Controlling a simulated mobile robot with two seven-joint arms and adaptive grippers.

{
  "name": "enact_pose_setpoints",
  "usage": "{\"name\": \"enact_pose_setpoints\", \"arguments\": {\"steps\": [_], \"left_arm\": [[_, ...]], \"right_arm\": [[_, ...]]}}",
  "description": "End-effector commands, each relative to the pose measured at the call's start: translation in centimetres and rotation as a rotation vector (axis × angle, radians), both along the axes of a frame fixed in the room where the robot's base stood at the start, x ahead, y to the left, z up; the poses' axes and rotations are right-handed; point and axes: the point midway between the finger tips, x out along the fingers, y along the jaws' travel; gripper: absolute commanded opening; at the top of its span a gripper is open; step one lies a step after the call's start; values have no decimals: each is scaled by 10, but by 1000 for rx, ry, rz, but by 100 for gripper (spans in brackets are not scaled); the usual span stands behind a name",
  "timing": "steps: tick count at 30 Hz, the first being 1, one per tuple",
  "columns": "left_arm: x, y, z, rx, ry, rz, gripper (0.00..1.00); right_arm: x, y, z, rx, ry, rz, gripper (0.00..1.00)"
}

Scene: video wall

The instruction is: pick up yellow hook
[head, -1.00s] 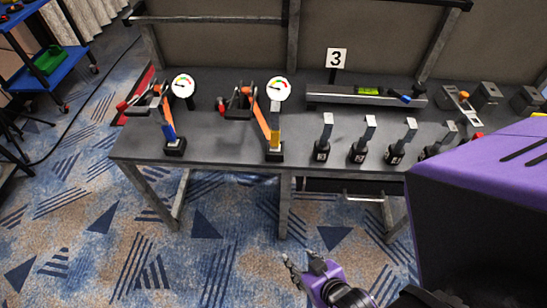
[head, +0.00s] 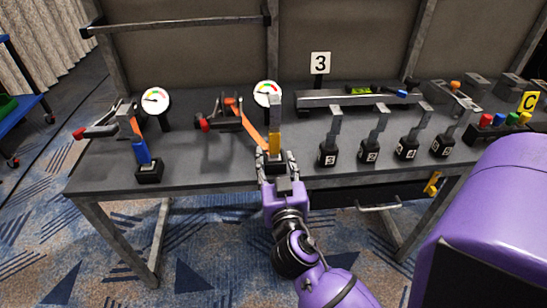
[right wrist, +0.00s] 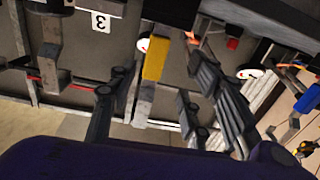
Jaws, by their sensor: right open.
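The yellow hook (head: 274,142) stands upright near the front edge of the grey table, with a grey metal upper part, a black base and an orange strap running behind it. My right gripper (head: 277,160) is open at the table's front edge, right in front of the yellow hook, with its fingers at the height of the hook's base. In the right wrist view, the yellow hook (right wrist: 155,60) appears between the two open dark fingers (right wrist: 163,78); contact cannot be made out. My left gripper is not in view.
A blue hook (head: 141,152) stands to the left on the grey table (head: 215,172). Several numbered black-based holders (head: 328,154) stand to the right. Two round gauges, one at the left (head: 156,101), stand behind. A grey beam with a green level (head: 358,92) lies at the back.

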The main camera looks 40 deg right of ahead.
Motion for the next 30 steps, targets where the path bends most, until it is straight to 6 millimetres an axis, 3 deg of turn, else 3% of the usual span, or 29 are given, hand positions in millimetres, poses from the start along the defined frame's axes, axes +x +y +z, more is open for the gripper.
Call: {"name": "enact_pose_setpoints", "arguments": {"steps": [5,10,21,30], "left_arm": [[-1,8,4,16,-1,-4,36],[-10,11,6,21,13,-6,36],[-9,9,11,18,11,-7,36],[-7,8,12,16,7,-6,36]], "right_arm": [[5,-11,13,20,-51,-32,45],[22,-20,14,18,-51,-30,45],[63,-44,16,20,-48,-30,45],[66,-46,15,22,-47,-30,44]]}}
